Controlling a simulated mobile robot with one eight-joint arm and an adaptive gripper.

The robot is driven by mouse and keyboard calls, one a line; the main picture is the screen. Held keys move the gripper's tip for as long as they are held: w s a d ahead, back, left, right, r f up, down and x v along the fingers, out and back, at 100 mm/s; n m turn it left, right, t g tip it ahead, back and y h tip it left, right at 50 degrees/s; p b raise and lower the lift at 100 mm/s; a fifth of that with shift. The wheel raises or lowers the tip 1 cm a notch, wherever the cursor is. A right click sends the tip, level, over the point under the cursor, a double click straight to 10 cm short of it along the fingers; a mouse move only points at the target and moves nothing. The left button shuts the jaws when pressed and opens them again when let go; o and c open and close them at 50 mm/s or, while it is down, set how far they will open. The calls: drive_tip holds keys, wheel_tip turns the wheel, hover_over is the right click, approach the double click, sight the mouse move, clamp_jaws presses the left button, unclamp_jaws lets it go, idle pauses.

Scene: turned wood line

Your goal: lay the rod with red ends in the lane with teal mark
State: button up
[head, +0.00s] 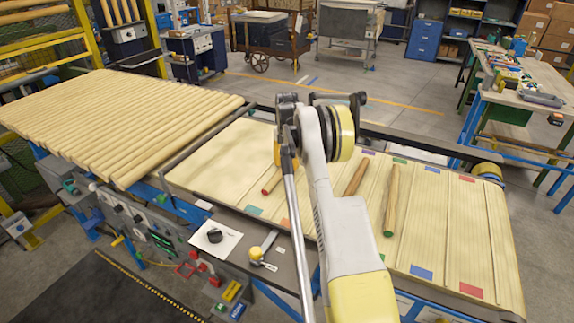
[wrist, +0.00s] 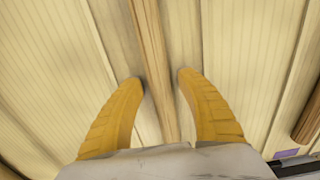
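The rod with a red end (head: 272,182) lies on the lane board, partly hidden by my arm in the head view. Its near end lines up with the lane behind the teal mark (head: 254,210). In the wrist view a rod (wrist: 152,60) runs lengthwise between my two yellow fingers; its ends are out of sight. My gripper (wrist: 162,78) is open, a fingertip on each side of the rod, with narrow gaps showing. In the head view my gripper (head: 277,156) is mostly hidden behind my arm, above the red-ended rod.
A brown rod (head: 356,178) and a green-ended rod (head: 390,205) lie to the right. Orange (head: 285,222), blue (head: 421,272) and red (head: 471,290) marks sit along the near edge. A purple mark (wrist: 287,154) shows in the wrist view.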

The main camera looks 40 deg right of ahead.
sight(285, 163)
wheel_tip(285, 163, up, 13)
drive_tip(key=p, duration=0.2)
drive_tip(key=s+a+r+m+t, duration=0.1)
drive_tip(key=s+a+r+m, duration=0.25)
drive_tip(key=a+r, duration=0.5)
drive_tip(key=s+a+r+m+t, duration=0.15)
drive_tip(key=a+r+m, duration=0.4)
drive_tip(key=a, duration=0.55)
drive_tip(key=s+a+r+m+t, duration=0.25)
drive_tip(key=s+a+m, duration=0.45)
drive_tip(key=s+a, duration=0.7)
drive_tip(key=s+a+f+m+t, duration=0.2)
drive_tip(key=s+a+f+m, duration=0.4)
drive_tip(key=s, duration=0.5)
drive_tip(key=shift+s+a+f, duration=0.25)
drive_tip(key=shift+a+f, duration=0.4)
drive_tip(key=shift+f, duration=0.1)
